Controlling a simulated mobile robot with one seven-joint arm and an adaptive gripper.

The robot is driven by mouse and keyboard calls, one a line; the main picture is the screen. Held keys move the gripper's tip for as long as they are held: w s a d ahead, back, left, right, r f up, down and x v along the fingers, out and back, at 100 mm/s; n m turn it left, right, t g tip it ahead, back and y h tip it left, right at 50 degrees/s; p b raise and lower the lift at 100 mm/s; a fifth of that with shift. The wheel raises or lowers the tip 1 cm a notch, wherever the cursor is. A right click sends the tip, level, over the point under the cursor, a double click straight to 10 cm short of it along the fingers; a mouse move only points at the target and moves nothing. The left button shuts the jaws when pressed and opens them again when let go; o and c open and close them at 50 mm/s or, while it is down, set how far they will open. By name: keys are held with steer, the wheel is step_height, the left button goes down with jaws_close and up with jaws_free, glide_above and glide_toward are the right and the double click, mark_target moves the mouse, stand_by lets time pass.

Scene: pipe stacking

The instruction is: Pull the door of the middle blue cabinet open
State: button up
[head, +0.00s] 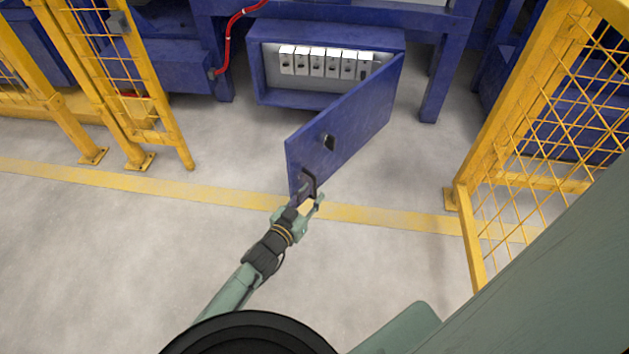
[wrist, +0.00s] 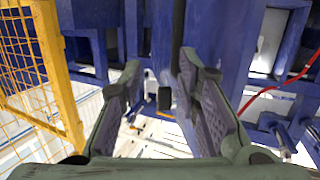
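The middle blue cabinet (head: 322,99) stands low on the floor, with a row of white switch units showing inside. Its blue door (head: 355,122) is swung wide open, hinged at the right and reaching out toward me. A dark handle (head: 313,183) is near the door's free end, with a black latch (head: 329,142) farther in. My gripper (head: 307,204) is at the handle end of the door. In the wrist view, the gripper's two fingers (wrist: 160,95) stand apart, with a dark upright strip near the right finger. Whether they touch the handle cannot be made out.
Yellow mesh fences stand at left (head: 130,85) and right (head: 545,110). A yellow floor stripe (head: 390,217) runs below the door. A red cable (head: 228,45) hangs left of the cabinet. The grey floor left of the door is clear.

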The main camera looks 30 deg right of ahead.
steer(key=shift+s+a+p, duration=0.3)
steer(key=shift+s+p, duration=0.05)
steer(key=shift+s, duration=0.45)
steer(key=shift+s+a+p, duration=0.3)
steer(key=shift+s, duration=0.55)
steer(key=shift+s+a+p, duration=0.3)
steer(key=shift+s+p, duration=0.05)
steer(key=shift+s, duration=0.45)
steer(key=shift+f+p, duration=0.1)
steer(key=shift+p, duration=0.2)
